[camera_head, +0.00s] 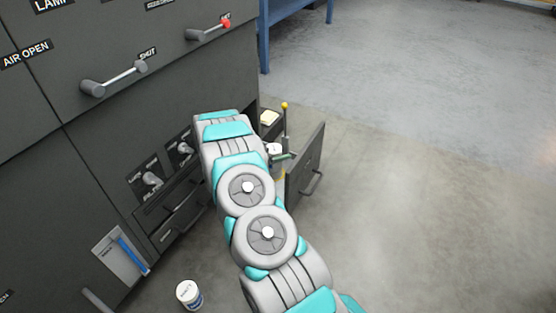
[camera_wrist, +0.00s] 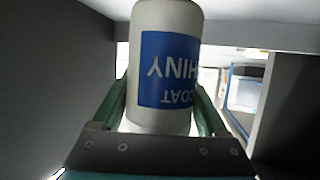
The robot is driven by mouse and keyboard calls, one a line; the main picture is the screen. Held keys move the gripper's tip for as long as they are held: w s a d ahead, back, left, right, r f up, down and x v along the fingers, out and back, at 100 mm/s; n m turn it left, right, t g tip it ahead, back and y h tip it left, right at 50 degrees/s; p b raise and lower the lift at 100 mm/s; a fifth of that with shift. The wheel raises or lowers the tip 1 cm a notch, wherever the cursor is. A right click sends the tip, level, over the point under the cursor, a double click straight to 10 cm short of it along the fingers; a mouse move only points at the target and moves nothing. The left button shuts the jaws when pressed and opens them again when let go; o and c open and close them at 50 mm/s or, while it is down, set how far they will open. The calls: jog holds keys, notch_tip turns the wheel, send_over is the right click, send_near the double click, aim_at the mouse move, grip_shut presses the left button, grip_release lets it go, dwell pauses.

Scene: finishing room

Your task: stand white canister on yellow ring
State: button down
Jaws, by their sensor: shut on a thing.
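A white canister (camera_wrist: 165,20) with a blue label fills the middle of the wrist view, its lettering upside down there. My gripper (camera_wrist: 162,108) is shut on it, with one green finger on each side. In the head view my arm reaches into an open compartment low in the dark cabinet. A small pale thing (camera_head: 273,148) beside a green part shows past the arm there; it may be the held canister's top. I cannot make out the yellow ring for certain. A little yellow shows below that spot, too small to tell.
The open drawer or door front (camera_head: 306,165) with a handle stands just right of my arm. Another white canister (camera_head: 189,294) stands on the floor. Floor at right is clear.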

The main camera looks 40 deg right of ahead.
jog(key=shift+f, duration=1.5)
jog(key=shift+f, duration=0.15)
grip_release()
jog(key=shift+r, duration=0.2)
jog(key=v, duration=0.7)
jog(key=shift+a+p, duration=0.3)
